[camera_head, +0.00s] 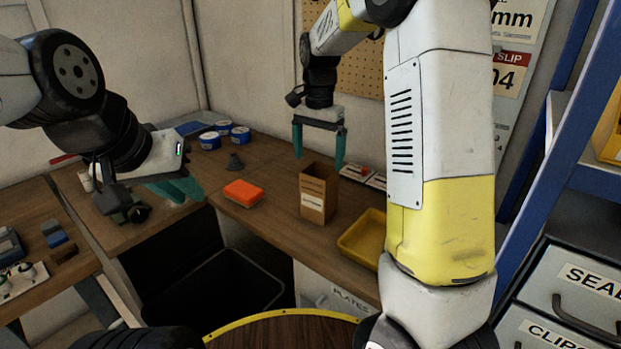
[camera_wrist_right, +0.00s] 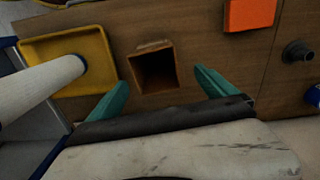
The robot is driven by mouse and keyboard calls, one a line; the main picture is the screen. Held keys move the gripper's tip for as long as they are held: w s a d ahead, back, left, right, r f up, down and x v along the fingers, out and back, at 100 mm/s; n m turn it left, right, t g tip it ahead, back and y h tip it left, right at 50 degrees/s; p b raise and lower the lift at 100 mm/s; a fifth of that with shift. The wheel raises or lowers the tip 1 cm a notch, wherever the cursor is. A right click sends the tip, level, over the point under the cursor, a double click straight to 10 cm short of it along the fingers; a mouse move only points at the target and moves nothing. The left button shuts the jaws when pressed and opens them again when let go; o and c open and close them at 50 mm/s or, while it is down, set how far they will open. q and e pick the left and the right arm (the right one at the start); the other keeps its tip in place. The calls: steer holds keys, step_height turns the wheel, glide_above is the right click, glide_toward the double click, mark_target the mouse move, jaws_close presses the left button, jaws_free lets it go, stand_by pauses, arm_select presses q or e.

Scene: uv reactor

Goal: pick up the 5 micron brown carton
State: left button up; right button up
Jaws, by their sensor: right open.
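A brown carton (camera_head: 318,192) with an open top and a white label stands upright on the wooden bench; the label's text is too small to read surely. My right gripper (camera_head: 319,148) is open above and slightly behind the carton, fingers pointing down. In the right wrist view the carton (camera_wrist_right: 154,68) shows its dark open top between and beyond the two teal fingers of the right gripper (camera_wrist_right: 160,90), apart from both. My left gripper (camera_head: 180,190) is at the left over the bench, empty; its fingers overlap, so their gap is hard to judge.
An orange sponge-like block (camera_head: 243,192) lies left of the carton, and a yellow tray (camera_head: 364,238) sits to its right. A dark bin (camera_head: 230,291) is below the bench.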

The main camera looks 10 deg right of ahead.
mark_target(319, 194)
steer(key=f, duration=0.7)
steer(key=shift+s+d+f, duration=0.2)
steer(key=shift+s+f, duration=0.1)
steer(key=shift+f, duration=0.1)
steer(key=c, duration=1.9)
steer(key=shift+o, duration=0.2)
steer(key=shift+r, duration=0.1)
